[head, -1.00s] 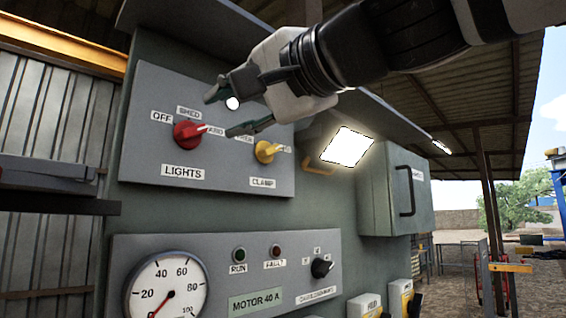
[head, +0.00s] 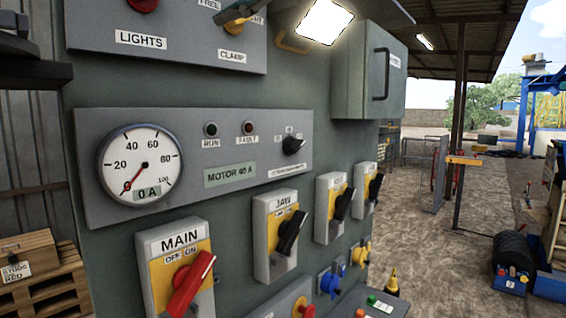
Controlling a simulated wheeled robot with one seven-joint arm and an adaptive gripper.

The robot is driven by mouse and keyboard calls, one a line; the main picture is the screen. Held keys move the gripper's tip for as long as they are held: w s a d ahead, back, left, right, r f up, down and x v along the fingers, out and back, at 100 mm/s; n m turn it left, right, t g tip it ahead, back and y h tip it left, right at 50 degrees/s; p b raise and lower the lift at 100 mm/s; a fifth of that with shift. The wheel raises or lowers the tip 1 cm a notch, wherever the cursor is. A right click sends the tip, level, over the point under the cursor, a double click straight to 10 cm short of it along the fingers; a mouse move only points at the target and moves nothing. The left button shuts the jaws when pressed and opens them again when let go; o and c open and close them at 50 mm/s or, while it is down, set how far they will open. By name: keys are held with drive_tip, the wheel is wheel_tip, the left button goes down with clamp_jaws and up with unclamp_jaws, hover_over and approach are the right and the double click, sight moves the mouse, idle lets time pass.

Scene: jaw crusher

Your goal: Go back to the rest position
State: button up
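The red lights knob (head: 143,5) is cut off by the top edge, above the LIGHTS label (head: 141,40).
Below are the gauge (head: 140,165) reading 0 A, the red MAIN switch (head: 190,285) and the black JAW switch (head: 291,232). A grey box (head: 370,75) with a handle juts out at upper right, near a bright lamp (head: 325,20). Open ground lies right.

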drive_tip(key=s+d+f+g+h, duration=0.1)
drive_tip(key=d+f+h, duration=0.2)
drive_tip(key=d+f, duration=0.5)
drive_tip(key=s+d+f+n+g+h, duration=0.1)
drive_tip(key=d+f+h, duration=0.25)
drive_tip(key=f, duration=0.85)
drive_tip(key=s+d+f+g+h, duration=0.1)
drive_tip(key=d+f+h, duration=0.2)
drive_tip(key=d+f, duration=0.55)
drive_tip(key=s+d+f+g+h, duration=0.1)
drive_tip(key=s+d+f, duration=0.2)
drive_tip(key=f, duration=0.3)
drive_tip(key=s+d+f+n+g+h, duration=0.1)
drive_tip(key=s+d+f+g+h, duration=0.1)
drive_tip(key=f, duration=0.4)
drive_tip(key=shift+s+d+f, duration=0.35)
drive_tip(key=shift+s+d, duration=0.3)
drive_tip(key=shift+s, duration=0.25)
